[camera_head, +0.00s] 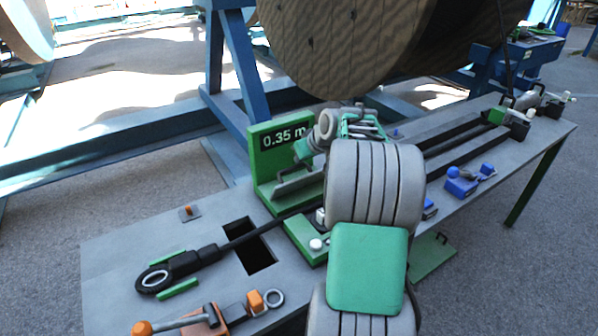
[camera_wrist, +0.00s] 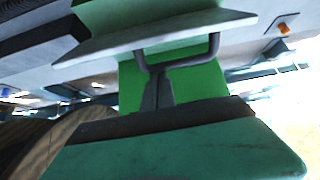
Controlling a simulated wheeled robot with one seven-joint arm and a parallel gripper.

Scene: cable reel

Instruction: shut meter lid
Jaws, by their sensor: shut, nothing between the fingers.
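In the wrist view the lid (camera_wrist: 110,43) carries a grey U-shaped handle (camera_wrist: 213,46). My gripper (camera_head: 300,158) is shut and empty, beside the handle. In the wrist view its fingertips (camera_wrist: 158,72) overlap the handle's bar; I cannot tell whether they touch. My arm hides the meter's right side.
A rectangular hole (camera_head: 248,246) opens in the bench (camera_head: 110,251) left of the meter. A black cable end with a ring (camera_head: 154,279) lies farther left. An orange-handled tool (camera_head: 190,318) sits at the front. A large wooden reel (camera_head: 345,45) hangs behind.

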